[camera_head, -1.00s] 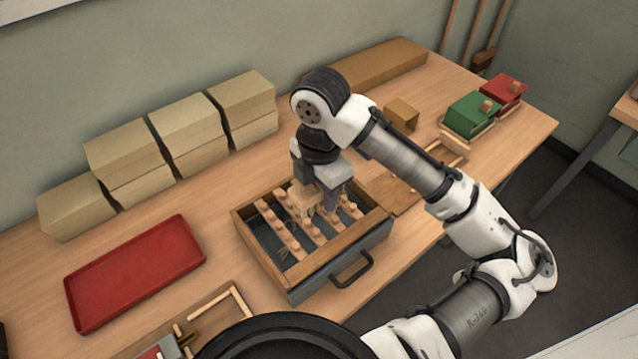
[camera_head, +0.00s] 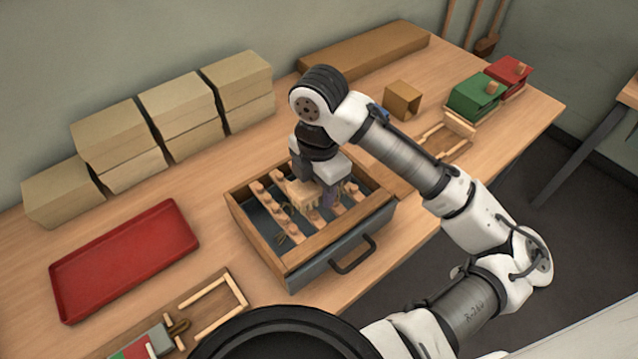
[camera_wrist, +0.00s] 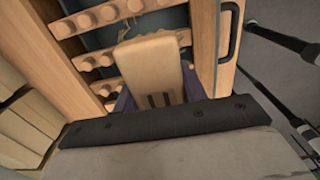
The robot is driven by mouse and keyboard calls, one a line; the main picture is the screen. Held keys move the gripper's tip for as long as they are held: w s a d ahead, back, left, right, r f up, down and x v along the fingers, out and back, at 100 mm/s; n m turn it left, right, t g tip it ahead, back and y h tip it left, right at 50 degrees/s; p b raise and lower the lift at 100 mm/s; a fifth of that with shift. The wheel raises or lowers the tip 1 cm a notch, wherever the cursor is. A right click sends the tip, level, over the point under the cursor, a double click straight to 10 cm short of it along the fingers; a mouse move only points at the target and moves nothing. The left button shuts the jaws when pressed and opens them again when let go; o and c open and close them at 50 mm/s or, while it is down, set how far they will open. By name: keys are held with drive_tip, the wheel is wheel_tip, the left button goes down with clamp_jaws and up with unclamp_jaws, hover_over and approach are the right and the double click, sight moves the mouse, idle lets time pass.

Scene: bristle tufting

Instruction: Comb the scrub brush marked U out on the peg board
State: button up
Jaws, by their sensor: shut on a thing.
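My gripper (camera_head: 322,190) points down over the peg board (camera_head: 270,262), a wooden-framed, grey-fronted box with rows of round wooden pegs. Its purple-grey fingers are shut on a pale wooden scrub brush (camera_head: 298,190). In the wrist view the brush (camera_wrist: 155,62) lies between the fingers, its back facing the camera, with a dark mark near the gripper that I cannot read surely as U. The brush is over the pegs in the far middle part of the board. Its bristles are mostly hidden, so I cannot tell how deep they sit.
Straw-coloured bits (camera_head: 288,209) show among the pegs. A black handle (camera_head: 353,255) juts from the board's front. A red tray (camera_head: 125,262) lies left, tan boxes (camera_head: 178,112) stand behind, and green (camera_head: 474,97) and red (camera_head: 508,75) boxes stand far right.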

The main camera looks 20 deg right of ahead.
drive_tip(key=shift+f+b, duration=0.55)
drive_tip(key=shift+f, duration=0.2)
idle(0.3)
drive_tip(key=shift+w+a+p, duration=0.5)
drive_tip(key=shift+w+a, duration=1.05)
drive_tip(key=shift+w, duration=2.1)
drive_tip(key=shift+s+d, duration=0.5)
drive_tip(key=shift+s, duration=0.75)
drive_tip(key=shift+s+d, duration=0.55)
drive_tip(key=shift+s, duration=0.65)
drive_tip(key=shift+s+d, duration=0.5)
drive_tip(key=shift+s, duration=0.75)
drive_tip(key=shift+w+a+p, duration=0.85)
drive_tip(key=shift+w+a, duration=0.7)
drive_tip(key=shift+w, duration=2.2)
drive_tip(key=shift+s+d, duration=0.3)
drive_tip(key=shift+s, duration=0.35)
drive_tip(key=shift+s+d, duration=0.25)
drive_tip(key=shift+s, duration=0.45)
drive_tip(key=shift+s+d, duration=0.3)
drive_tip(key=shift+s, duration=0.35)
